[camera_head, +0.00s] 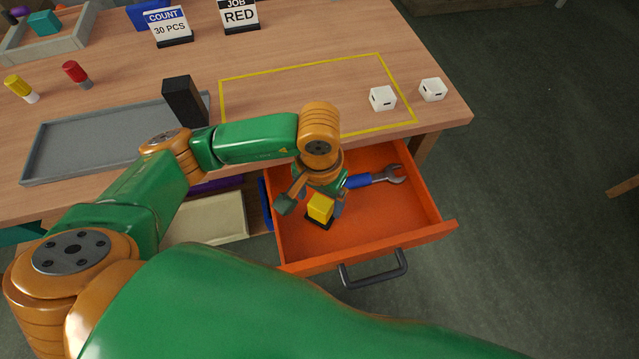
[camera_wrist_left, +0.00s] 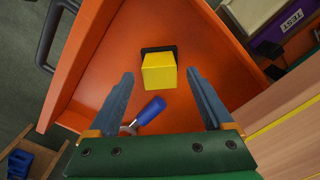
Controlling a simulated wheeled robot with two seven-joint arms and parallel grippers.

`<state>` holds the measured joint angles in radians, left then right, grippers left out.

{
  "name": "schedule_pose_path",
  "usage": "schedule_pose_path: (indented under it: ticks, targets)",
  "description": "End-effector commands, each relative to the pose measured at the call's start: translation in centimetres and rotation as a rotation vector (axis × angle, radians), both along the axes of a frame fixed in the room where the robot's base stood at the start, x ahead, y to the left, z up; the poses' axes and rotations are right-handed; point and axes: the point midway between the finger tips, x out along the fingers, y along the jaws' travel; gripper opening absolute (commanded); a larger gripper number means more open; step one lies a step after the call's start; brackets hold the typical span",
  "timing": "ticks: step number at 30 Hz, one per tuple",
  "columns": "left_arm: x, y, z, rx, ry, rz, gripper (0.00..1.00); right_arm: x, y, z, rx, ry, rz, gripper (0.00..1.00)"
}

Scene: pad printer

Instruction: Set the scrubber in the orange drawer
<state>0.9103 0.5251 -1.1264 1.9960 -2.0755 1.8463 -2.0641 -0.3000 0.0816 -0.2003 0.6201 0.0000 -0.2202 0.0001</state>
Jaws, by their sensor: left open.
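The scrubber, a yellow block (camera_head: 320,207) on a black base, sits inside the open orange drawer (camera_head: 375,232). In the left wrist view the scrubber (camera_wrist_left: 158,71) shows ahead, between the two finger lines, on the orange drawer floor (camera_wrist_left: 112,62). My left gripper (camera_head: 311,204) is open over the drawer with a finger to either side of the scrubber; in the left wrist view the fingers (camera_wrist_left: 160,76) stand apart from it with gaps on both sides. My right gripper is not in view.
A wrench with a blue handle (camera_head: 358,181) lies in the drawer behind the scrubber. The drawer's front has a dark handle (camera_head: 374,270). On the table are a grey tray (camera_head: 60,150), a black block (camera_head: 184,101) and two white cubes (camera_head: 382,98). The yellow-taped area is mostly clear.

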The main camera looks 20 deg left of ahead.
Motion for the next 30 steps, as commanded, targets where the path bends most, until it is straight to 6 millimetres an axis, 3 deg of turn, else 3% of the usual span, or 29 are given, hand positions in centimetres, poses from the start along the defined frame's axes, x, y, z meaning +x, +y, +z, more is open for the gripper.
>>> schedule_pose_path:
  ticks: [6, 12, 30]
  targets:
    - [0.1, 0.0, 6.0, -0.002, -0.008, 0.0, 0.84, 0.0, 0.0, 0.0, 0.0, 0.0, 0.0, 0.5]
    - [0.0, 0.0, 9.2, -0.001, -0.003, 0.0, 0.84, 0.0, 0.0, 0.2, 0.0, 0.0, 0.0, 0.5]
    - [-0.1, 0.0, 9.5, -0.001, 0.0, 0.0, 0.84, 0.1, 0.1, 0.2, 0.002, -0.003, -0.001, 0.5]
